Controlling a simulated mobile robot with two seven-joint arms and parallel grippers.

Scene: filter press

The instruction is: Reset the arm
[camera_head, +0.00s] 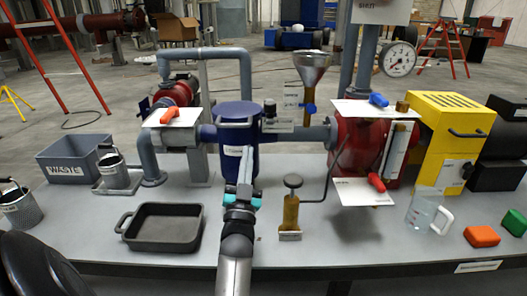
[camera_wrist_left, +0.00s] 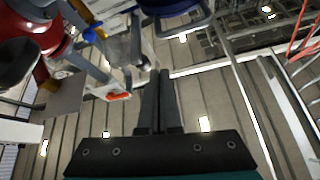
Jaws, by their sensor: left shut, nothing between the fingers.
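My left gripper (camera_head: 246,156) points away from me over the table, in front of the blue filter vessel (camera_head: 238,118). Its two fingers are together with nothing between them; they also show shut in the left wrist view (camera_wrist_left: 159,75). The fingertips overlap the lower part of the vessel in the head view, and I cannot tell the gap between them. My right gripper is not in view.
A black tray (camera_head: 163,243) lies left of my arm, and a brass hand valve (camera_head: 291,210) stands close to its right. A grey waste bin (camera_head: 72,170), red tank (camera_head: 355,150), yellow box (camera_head: 440,150) and clear jug (camera_head: 422,212) stand around.

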